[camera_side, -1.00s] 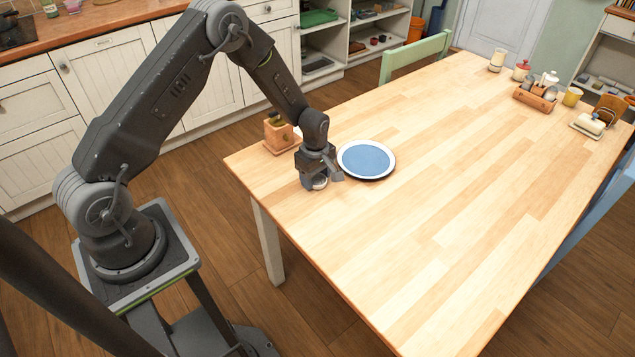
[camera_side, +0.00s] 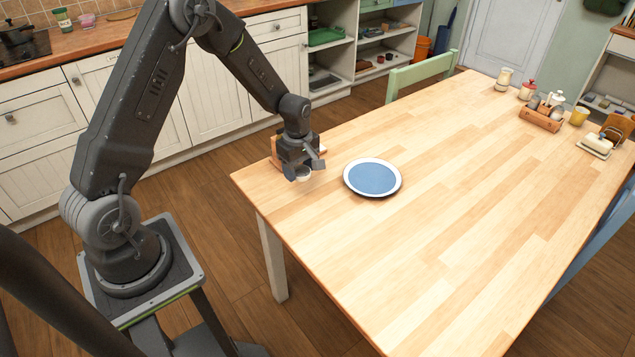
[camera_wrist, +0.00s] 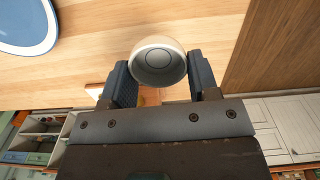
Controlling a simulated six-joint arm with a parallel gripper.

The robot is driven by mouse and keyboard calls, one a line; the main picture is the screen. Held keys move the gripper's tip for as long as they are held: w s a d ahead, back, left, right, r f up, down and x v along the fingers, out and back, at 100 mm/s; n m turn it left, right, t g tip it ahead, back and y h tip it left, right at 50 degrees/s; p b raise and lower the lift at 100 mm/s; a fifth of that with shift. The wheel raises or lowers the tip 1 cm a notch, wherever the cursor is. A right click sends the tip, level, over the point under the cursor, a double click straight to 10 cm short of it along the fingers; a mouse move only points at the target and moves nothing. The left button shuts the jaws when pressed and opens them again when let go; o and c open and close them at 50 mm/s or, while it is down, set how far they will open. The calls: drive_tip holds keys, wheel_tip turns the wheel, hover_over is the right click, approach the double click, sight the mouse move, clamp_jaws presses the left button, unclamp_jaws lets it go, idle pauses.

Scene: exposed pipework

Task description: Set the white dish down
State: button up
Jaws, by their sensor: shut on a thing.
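In the side view my gripper (camera_side: 302,172) holds the white dish (camera_side: 304,175) above the left end of the wooden table (camera_side: 430,210). A blue plate with a white rim (camera_side: 372,178) lies on the table to the right of my gripper. Part of that plate (camera_wrist: 25,22) also shows at the top left of the wrist view.
A wooden block-like holder (camera_side: 275,150) stands behind my gripper, mostly hidden by it. A wooden caddy (camera_side: 541,118) and several jars stand at the far end. A green chair (camera_side: 420,73) is behind the table. The table's middle and front are clear.

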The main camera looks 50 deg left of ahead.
drive_tip(key=s+a+r, duration=0.3)
drive_tip(key=a, duration=0.1)
drive_tip(key=d+r+m, duration=0.2)
drive_tip(key=d+m, duration=1.1)
drive_tip(key=m, duration=0.6)
drive_tip(key=w+a+f+m, duration=0.1)
drive_tip(key=w+a+m, duration=0.3)
drive_tip(key=a+m, duration=0.55)
drive_tip(key=w+a+f+m, duration=0.2)
drive_tip(key=w+a+m, duration=0.3)
drive_tip(key=m, duration=0.8)
drive_tip(key=shift+n, duration=0.25)
drive_tip(key=f, duration=0.6)
drive_tip(key=s+f, duration=0.1)
drive_tip(key=f, duration=0.2)
drive_tip(key=shift+s+a+f, duration=0.1)
drive_tip(key=shift+a+f, duration=0.05)
drive_tip(key=shift+a, duration=0.15)
drive_tip(key=shift+f, duration=0.1)
